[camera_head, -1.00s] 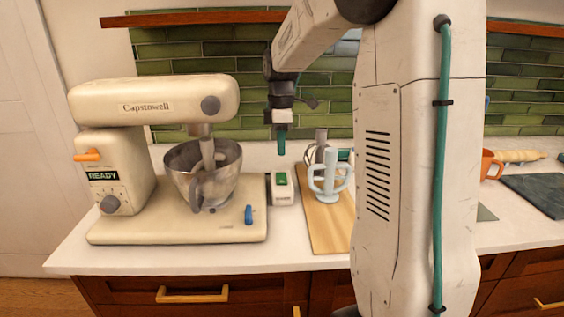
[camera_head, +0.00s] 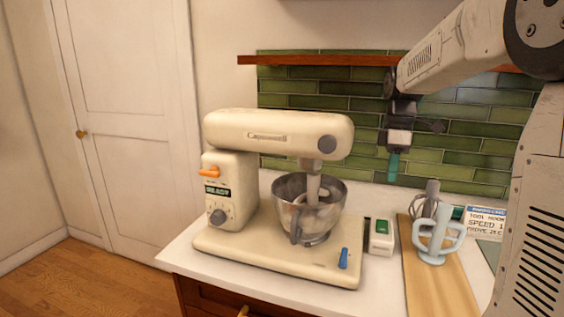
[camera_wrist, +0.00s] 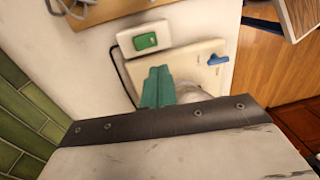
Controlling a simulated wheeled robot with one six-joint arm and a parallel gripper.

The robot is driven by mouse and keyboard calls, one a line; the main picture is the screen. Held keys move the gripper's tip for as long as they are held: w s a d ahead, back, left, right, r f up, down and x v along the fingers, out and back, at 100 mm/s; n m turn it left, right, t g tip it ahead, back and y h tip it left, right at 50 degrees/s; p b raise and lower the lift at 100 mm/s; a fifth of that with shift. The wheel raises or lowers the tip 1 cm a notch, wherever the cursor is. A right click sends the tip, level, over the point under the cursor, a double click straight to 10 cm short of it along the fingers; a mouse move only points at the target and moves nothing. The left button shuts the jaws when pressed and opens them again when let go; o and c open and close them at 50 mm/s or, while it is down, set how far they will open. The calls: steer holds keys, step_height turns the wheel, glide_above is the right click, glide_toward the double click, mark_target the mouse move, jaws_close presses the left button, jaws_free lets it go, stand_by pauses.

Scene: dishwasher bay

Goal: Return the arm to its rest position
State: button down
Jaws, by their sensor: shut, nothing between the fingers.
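My gripper (camera_head: 393,166) hangs in the air at the end of my raised arm, its green fingertips pointing down. It is right of the stand mixer (camera_head: 285,190), above the counter and in front of the green tiles. In the wrist view the green fingers (camera_wrist: 158,87) are together, with nothing between them. They are seen over the mixer base (camera_wrist: 200,65), next to a white box with a green switch (camera_wrist: 145,40). My gripper touches nothing that I can see.
The white switch box (camera_head: 381,237) stands right of the mixer. A wooden board (camera_head: 432,285) holds a pale blue attachment (camera_head: 438,240) and a whisk (camera_head: 430,203). A printed card (camera_head: 486,224) stands behind. A white door (camera_head: 135,120) and open floor (camera_head: 75,280) are at left.

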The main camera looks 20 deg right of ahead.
steer(key=s+a+f+m+t, duration=0.1)
steer(key=s+a+f+m, duration=0.1)
steer(key=s+a+m, duration=0.3)
steer(key=s+a+f+m+t, duration=0.1)
steer(key=s+a+f+m, duration=0.2)
steer(key=s+a, duration=1)
steer(key=s+m, duration=0.2)
steer(key=s, duration=0.7)
steer(key=shift+a+m+h, duration=0.3)
steer(key=shift+m, duration=0.1)
steer(key=shift+d, duration=0.1)
